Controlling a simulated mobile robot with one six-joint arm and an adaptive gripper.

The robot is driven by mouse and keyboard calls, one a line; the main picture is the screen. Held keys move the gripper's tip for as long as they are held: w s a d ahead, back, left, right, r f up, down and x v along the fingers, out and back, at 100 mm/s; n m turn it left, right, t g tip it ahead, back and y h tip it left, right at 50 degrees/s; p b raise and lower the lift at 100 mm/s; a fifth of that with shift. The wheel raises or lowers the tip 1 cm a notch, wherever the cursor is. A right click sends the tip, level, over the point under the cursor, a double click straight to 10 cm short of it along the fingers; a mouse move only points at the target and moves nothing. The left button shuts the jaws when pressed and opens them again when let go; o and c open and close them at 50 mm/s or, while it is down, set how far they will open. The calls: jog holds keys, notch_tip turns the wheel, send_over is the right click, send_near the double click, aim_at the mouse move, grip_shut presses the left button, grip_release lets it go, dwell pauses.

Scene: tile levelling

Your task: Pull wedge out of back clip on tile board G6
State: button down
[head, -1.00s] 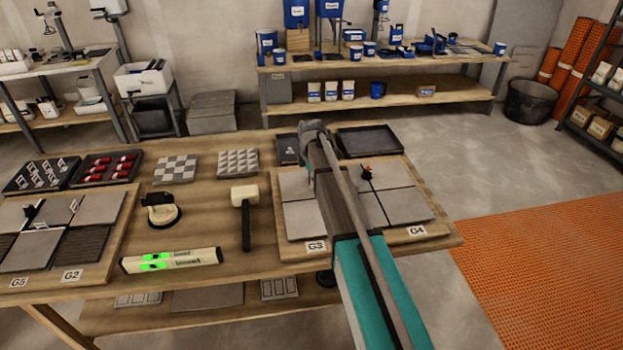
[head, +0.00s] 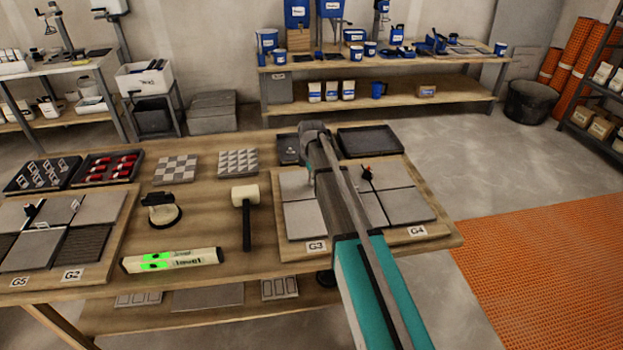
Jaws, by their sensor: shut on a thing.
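A tile board (head: 447,237) with grey tiles stands at the right end of the wooden table, with tags G3 and G4 at its front edge. I see no tag G6; my arm covers the board's middle. A small dark clip with a red-orange wedge (head: 367,169) stands at the tile joint right of my arm. My gripper (head: 311,183) points down over the board's left tiles, mostly hidden behind my arm. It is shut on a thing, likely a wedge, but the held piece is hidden. Any clip beneath it is hidden too.
A second tile board (head: 113,232), tagged G5 and G2, lies at the left. A mallet (head: 245,205), a level (head: 172,260) and a suction cup (head: 161,211) lie between the boards. Dark trays (head: 371,141) stand behind the right board.

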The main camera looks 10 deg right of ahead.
aim_at(296, 185)
jog(key=shift+a, duration=0.8)
dwell(1.1)
jog(key=shift+a, duration=0.35)
jog(key=shift+a, duration=0.3)
jog(key=shift+a, duration=0.75)
jog(key=shift+a+r, duration=0.1)
jog(key=shift+a, duration=0.5)
notch_tip(296, 185, up, 6)
jog(key=p, duration=0.6)
